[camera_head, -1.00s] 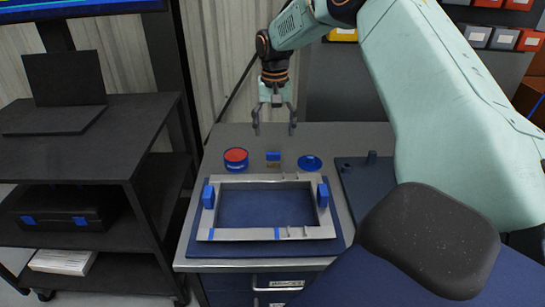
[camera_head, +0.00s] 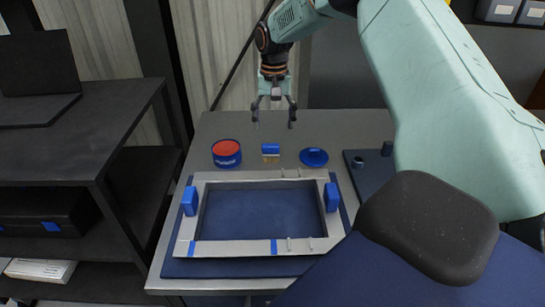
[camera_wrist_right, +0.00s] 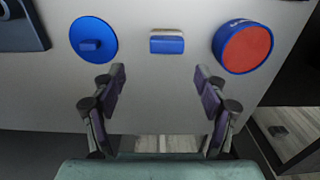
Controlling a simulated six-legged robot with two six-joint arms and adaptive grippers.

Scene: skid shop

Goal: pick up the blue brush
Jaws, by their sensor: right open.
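The blue brush (camera_head: 271,151), with a blue top and a tan lower part, sits on the grey bench top (camera_head: 330,128) between a red-topped blue tin and a blue round lid. It also shows in the right wrist view (camera_wrist_right: 166,42), top centre. My right gripper (camera_head: 274,122) is open and empty, with its fingers pointing down above the bench, behind the brush. In the right wrist view the brush lies beyond the gap between the open fingertips (camera_wrist_right: 160,75), apart from both. My left gripper is not in view.
The tin (camera_head: 227,153) stands left of the brush and the round lid (camera_head: 314,157) right of it. A grey metal frame (camera_head: 262,247) on a blue mat lies in front. A dark tray (camera_head: 362,172) is at right. A black shelf cart (camera_head: 120,120) stands at left.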

